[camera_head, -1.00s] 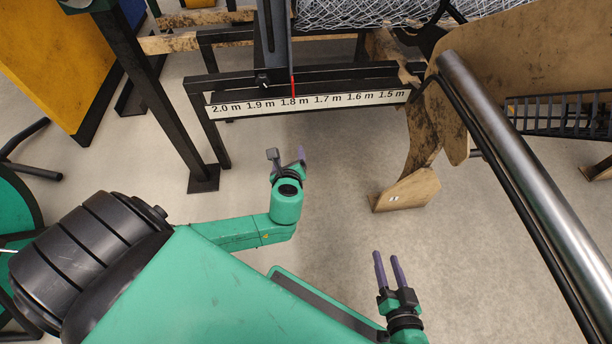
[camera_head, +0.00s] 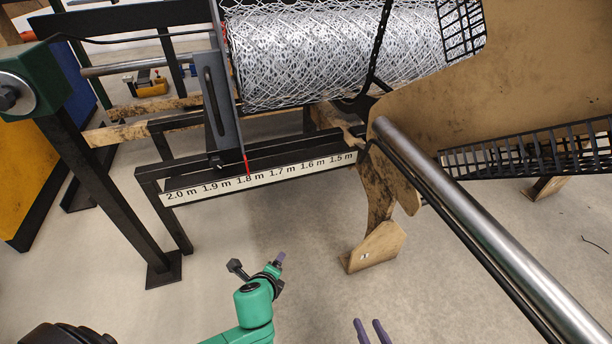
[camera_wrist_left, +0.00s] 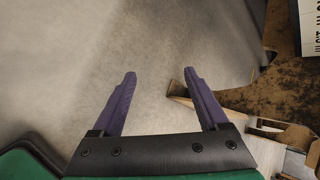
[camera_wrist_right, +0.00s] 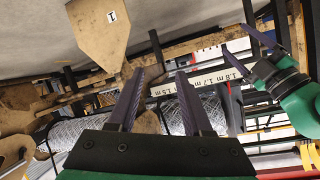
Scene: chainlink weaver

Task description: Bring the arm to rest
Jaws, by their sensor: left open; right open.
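My left arm comes in at the lower left of the head view. Its gripper (camera_head: 280,260) is seen side-on, above the bare floor. In the left wrist view the left fingers (camera_wrist_left: 160,82) are spread, with nothing between them. My right gripper (camera_head: 368,325) shows at the bottom edge of the head view as two purple fingertips standing apart. In the right wrist view the right fingers (camera_wrist_right: 160,78) are open and empty. That view also shows my left gripper (camera_wrist_right: 262,45) off to the right.
A machine frame with a length scale (camera_head: 260,180) crosses the middle of the head view. A roll of wire mesh (camera_head: 320,55) lies behind it. A metal tube (camera_head: 480,220) slopes along the right. A wooden foot (camera_head: 372,248) stands on the floor. Floor left of it is clear.

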